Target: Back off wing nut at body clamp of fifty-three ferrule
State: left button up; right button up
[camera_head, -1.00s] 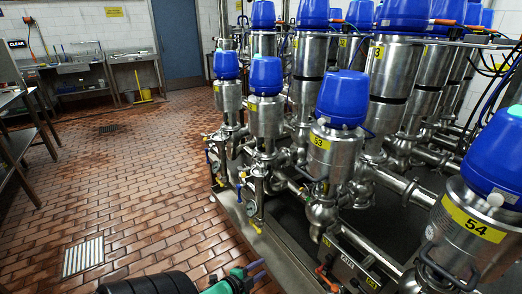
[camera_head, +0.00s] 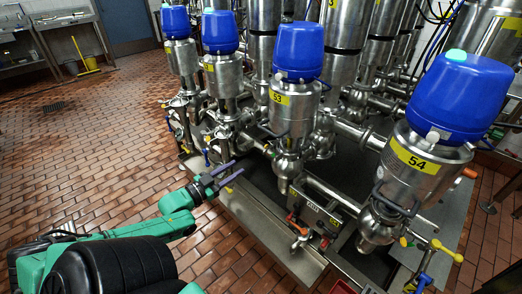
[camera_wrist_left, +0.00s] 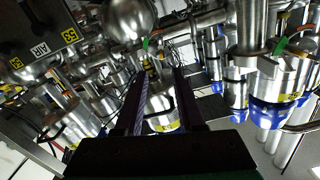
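Valve 53 stands mid-picture in the head view, with a blue cap (camera_head: 298,52), a steel body (camera_head: 292,108) and a yellow 53 label (camera_head: 279,97). Its rounded lower body (camera_head: 289,165) joins the pipework below. I cannot clearly make out the clamp's wing nut. My left gripper (camera_head: 230,178) is open and empty, left of and lower than the 53 body, apart from it. In the left wrist view its two dark fingers (camera_wrist_left: 162,95) are spread, with a round steel body (camera_wrist_left: 128,18) beyond them. My right gripper is not in view.
Valve 54 (camera_head: 430,150) stands at the right. A box with an AIR label (camera_head: 322,222) and red handles sits low in front of 53. Smaller blue-capped valves (camera_head: 220,60) stand to the left. The tiled floor (camera_head: 90,165) at left is clear.

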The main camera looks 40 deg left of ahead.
aim_at(269, 147)
pick_arm(q)
jog(key=w+d+b, duration=0.1)
jog(key=w+b, duration=0.2)
jog(key=w, duration=1)
jog(key=shift+w+b, duration=0.25)
jog(key=shift+b, duration=0.1)
grip_shut()
